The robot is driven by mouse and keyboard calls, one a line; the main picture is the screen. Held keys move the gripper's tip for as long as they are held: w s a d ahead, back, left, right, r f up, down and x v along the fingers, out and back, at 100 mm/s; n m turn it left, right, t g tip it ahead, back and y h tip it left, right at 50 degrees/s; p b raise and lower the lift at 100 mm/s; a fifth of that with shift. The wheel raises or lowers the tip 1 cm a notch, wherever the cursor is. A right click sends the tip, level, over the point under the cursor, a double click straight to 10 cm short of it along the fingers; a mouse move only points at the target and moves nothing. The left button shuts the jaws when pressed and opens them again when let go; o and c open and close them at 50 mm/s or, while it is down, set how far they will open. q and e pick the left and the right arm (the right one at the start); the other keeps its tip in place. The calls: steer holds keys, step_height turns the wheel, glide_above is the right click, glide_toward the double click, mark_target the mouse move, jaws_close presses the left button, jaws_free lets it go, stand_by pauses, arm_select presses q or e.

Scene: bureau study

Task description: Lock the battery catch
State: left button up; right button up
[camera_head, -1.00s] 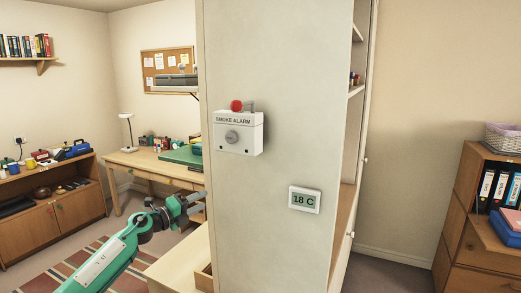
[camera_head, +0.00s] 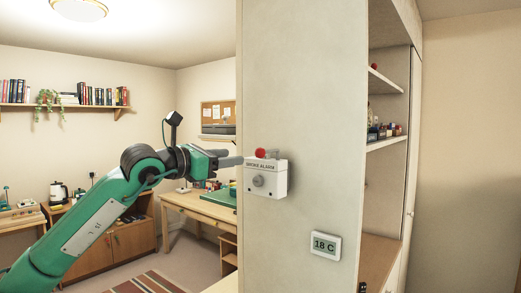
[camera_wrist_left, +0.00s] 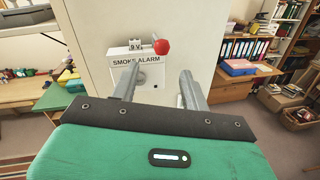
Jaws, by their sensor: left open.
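The white smoke alarm (camera_head: 266,180) is mounted on the side of a tall pale cabinet, with a round grey knob on its front. A red ball (camera_head: 260,153) is at its top edge, by a small grey part. In the left wrist view, a battery block marked 9 V (camera_wrist_left: 136,44) sits on top of the alarm (camera_wrist_left: 124,61), with the red ball (camera_wrist_left: 161,47) to its right. My left gripper (camera_head: 232,160) is open, its fingers pointing at the alarm, just left of the red ball in the head view.
The pale cabinet side (camera_head: 300,90) is a flat wall around the alarm. A thermostat display (camera_head: 325,245) reading 18 C is fixed lower right. Open shelves (camera_head: 385,143) with small items are round the corner. A wooden desk (camera_head: 205,208) stands behind on the left.

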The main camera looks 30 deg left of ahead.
mark_target(256, 153)
arm_select(q)
steer(key=p+x, duration=0.4)
steer(key=x, duration=0.5)
steer(key=shift+w+d+r+p, duration=0.1)
steer(key=shift+r+p, duration=0.1)
steer(key=shift+p, duration=0.1)
steer(key=shift+w+d+f+p, duration=0.1)
steer(key=shift+w+d+p, duration=0.2)
steer(key=shift+w, duration=0.4)
steer(key=shift+a, duration=0.1)
jaws_close()
